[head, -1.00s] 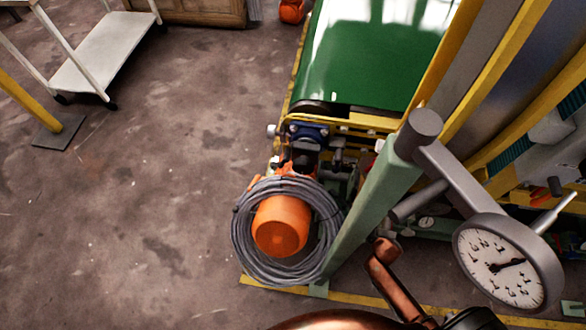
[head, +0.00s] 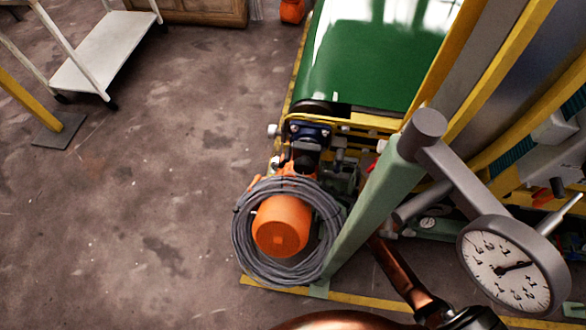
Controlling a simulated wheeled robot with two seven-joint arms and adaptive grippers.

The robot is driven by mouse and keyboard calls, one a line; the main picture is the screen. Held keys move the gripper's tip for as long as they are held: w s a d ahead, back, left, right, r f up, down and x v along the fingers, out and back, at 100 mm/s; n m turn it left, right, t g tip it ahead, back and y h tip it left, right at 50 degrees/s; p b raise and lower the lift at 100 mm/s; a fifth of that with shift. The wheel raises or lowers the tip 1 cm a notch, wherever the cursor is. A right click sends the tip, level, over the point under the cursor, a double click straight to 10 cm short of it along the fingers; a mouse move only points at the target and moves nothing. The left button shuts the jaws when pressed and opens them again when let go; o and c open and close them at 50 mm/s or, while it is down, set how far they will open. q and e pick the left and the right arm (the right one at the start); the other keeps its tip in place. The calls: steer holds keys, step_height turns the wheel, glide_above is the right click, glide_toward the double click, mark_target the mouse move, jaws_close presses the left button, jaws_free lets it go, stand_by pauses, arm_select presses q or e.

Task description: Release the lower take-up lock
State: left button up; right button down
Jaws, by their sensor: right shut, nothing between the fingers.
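I cannot pick out the lower take-up lock for certain. A small red part (head: 372,166) shows beside the green post (head: 372,205), below the end of the green belt (head: 365,65). A dark red handle-like part (head: 557,187) shows at the right, behind the dial arm. My copper-coloured right arm (head: 402,272) comes up from the bottom and passes behind the foot of the green post. My right gripper is shut and empty; it is mostly hidden, and I cannot make out its fingertips or any contact. My left gripper is not in view.
A round dial gauge (head: 512,268) on a grey arm stands close at the lower right. A grey cable coil (head: 245,245) surrounds an orange motor (head: 281,226) left of the post. A white cart (head: 105,50) stands upper left.

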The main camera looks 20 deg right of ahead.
steer(key=b, duration=0.3)
glide_toward(285, 158)
steer(key=w+a+f, duration=0.1)
steer(key=w+a, duration=0.1)
steer(key=w+a+f, duration=0.2)
steer(key=shift+w, duration=0.2)
steer(key=shift+w+a+r, duration=0.25)
steer(key=shift+w+r, duration=0.05)
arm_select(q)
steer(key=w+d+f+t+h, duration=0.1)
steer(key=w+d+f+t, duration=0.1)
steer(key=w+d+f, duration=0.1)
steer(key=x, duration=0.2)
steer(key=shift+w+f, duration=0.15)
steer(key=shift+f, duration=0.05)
arm_select(e)
steer(key=shift+w+a, duration=0.45)
steer(key=shift+a, duration=0.1)
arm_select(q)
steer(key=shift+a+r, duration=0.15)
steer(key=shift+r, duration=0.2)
arm_select(e)
steer(key=shift+f, duration=0.15)
